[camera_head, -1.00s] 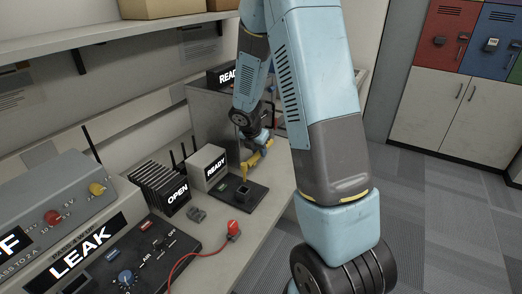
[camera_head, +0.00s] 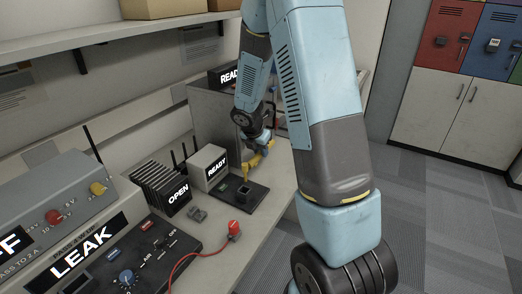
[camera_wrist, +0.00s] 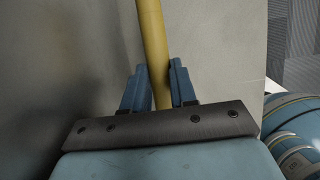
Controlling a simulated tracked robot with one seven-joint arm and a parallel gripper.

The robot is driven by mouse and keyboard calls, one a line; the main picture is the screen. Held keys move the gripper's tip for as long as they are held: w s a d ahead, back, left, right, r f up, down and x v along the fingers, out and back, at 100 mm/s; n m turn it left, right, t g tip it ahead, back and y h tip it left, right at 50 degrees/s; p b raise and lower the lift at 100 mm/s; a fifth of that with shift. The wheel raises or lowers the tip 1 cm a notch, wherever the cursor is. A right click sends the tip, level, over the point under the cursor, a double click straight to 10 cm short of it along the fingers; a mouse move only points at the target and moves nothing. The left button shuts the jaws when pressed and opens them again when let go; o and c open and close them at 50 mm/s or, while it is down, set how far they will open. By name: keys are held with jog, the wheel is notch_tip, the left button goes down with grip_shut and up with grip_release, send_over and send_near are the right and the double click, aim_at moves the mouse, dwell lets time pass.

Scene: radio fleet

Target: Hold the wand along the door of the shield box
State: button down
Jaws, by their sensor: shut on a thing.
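My gripper (camera_wrist: 158,76) is shut on the yellow wand (camera_wrist: 152,35), which runs up between the two blue fingers in the wrist view. In the head view, my gripper (camera_head: 264,143) and the wand (camera_head: 256,160) are low in front of a tall grey box (camera_head: 213,122), which looks like the shield box. The wand tilts down to the left there. A plain grey surface fills the left of the wrist view, close beside the wand. I cannot tell whether they touch. The box's door is not clearly seen, partly hidden by my arm.
A rack reading OPEN (camera_head: 165,188), a tester reading LEAK (camera_head: 85,243) and a red-capped lead (camera_head: 233,228) are nearer. Clear floor lies right.

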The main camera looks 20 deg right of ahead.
jog(key=s+d+r, duration=0.2)
jog(key=s+d, duration=0.2)
jog(key=s, duration=0.2)
jog(key=shift+d, duration=0.35)
jog(key=shift+s, duration=0.15)
dwell(0.5)
